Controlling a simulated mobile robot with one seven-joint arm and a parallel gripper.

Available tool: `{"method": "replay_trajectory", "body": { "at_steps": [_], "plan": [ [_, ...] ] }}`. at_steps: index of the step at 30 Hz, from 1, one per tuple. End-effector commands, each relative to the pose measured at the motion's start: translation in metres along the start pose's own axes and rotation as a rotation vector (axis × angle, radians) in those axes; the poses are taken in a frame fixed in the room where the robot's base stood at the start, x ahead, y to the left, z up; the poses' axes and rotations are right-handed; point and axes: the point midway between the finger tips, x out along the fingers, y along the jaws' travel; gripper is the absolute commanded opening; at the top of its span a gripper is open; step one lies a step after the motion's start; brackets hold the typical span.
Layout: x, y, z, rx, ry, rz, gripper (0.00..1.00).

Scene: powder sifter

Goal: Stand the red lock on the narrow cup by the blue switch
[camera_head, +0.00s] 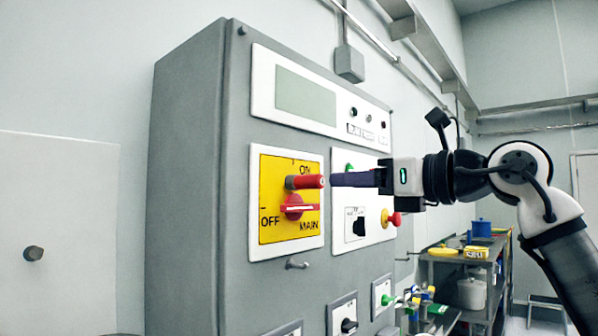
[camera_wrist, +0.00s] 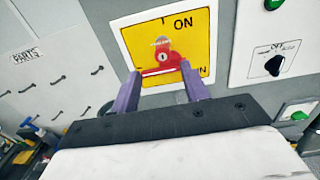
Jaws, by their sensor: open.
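A red lock (camera_head: 304,182) with a keyhole sits at the red rotary handle (camera_head: 297,208) on the yellow ON/OFF MAIN plate (camera_head: 272,178) of the grey cabinet. In the wrist view the lock (camera_wrist: 166,56) shows just beyond the fingertips, above the red handle (camera_wrist: 157,71). My gripper (camera_wrist: 160,70) is open, with its purple fingers to either side of the red parts. It comes from the right in the head view (camera_head: 330,180). I cannot tell whether a finger touches the lock. I cannot make out a narrow cup or a blue switch.
The grey cabinet (camera_head: 190,180) also carries a display panel (camera_head: 305,95), a red-and-yellow button (camera_head: 392,218) and several black knobs. A grey shelf unit (camera_head: 455,265) at the lower right holds a blue pot (camera_head: 481,228) and small coloured items. A small hook (camera_head: 297,265) sticks out below the yellow plate.

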Motion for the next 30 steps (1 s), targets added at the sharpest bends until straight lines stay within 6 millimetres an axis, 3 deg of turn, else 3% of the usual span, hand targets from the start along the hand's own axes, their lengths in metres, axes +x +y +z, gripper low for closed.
{"method": "replay_trajectory", "body": {
  "at_steps": [14,30],
  "plan": [
    [0.001,-0.003,0.001,-0.004,0.007,-0.014,0.45],
    [0.069,-0.003,0.002,-0.003,0.006,-0.013,0.45]
  ]
}}
